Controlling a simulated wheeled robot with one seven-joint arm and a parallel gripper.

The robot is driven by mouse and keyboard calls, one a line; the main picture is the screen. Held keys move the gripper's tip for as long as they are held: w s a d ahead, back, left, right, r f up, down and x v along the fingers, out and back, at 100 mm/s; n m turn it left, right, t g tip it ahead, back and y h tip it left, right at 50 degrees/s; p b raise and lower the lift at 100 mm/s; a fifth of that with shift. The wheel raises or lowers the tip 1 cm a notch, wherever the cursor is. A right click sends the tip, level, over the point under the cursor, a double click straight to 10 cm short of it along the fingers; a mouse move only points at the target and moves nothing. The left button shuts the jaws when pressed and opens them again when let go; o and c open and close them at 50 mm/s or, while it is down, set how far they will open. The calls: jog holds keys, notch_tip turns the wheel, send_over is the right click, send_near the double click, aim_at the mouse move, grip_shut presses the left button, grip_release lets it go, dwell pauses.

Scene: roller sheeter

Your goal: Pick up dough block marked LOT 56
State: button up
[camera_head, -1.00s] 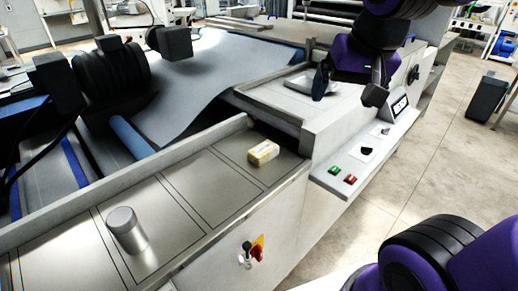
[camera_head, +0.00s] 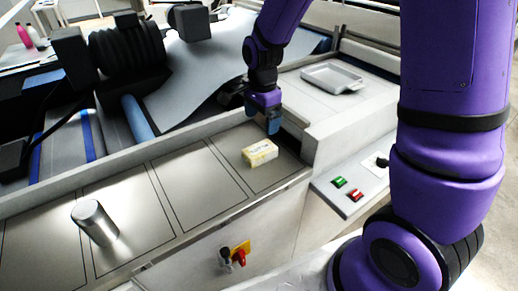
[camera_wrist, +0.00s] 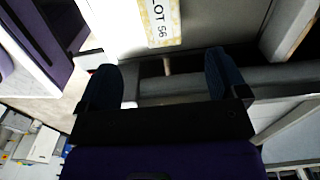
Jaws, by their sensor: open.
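The dough block (camera_head: 260,152) is a small pale yellow block lying on the steel worktop, near the worktop's right end. In the wrist view the block (camera_wrist: 160,22) shows the text "LOT 56" and is cut off by the top edge. My gripper (camera_head: 262,118) is just behind and above the block in the head view, apart from it. In the wrist view its two dark fingers (camera_wrist: 168,75) are spread with nothing between them, and the block lies beyond their tips.
A metal cylinder (camera_head: 95,222) stands on the worktop at left. A raised machine housing with a shallow metal tray (camera_head: 332,78) is at right. A low wall runs along the worktop's back edge. Green and red buttons (camera_head: 347,189) sit on a front ledge. The worktop between cylinder and block is clear.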

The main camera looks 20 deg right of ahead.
aim_at(260, 148)
jog(key=shift+w+f, duration=0.25)
jog(key=shift+f, duration=0.55)
jog(key=f, duration=1)
jog(key=shift+s+a, duration=0.2)
jog(key=c, duration=1.2)
jog(key=shift+o, duration=0.2)
jog(key=shift+r, duration=0.15)
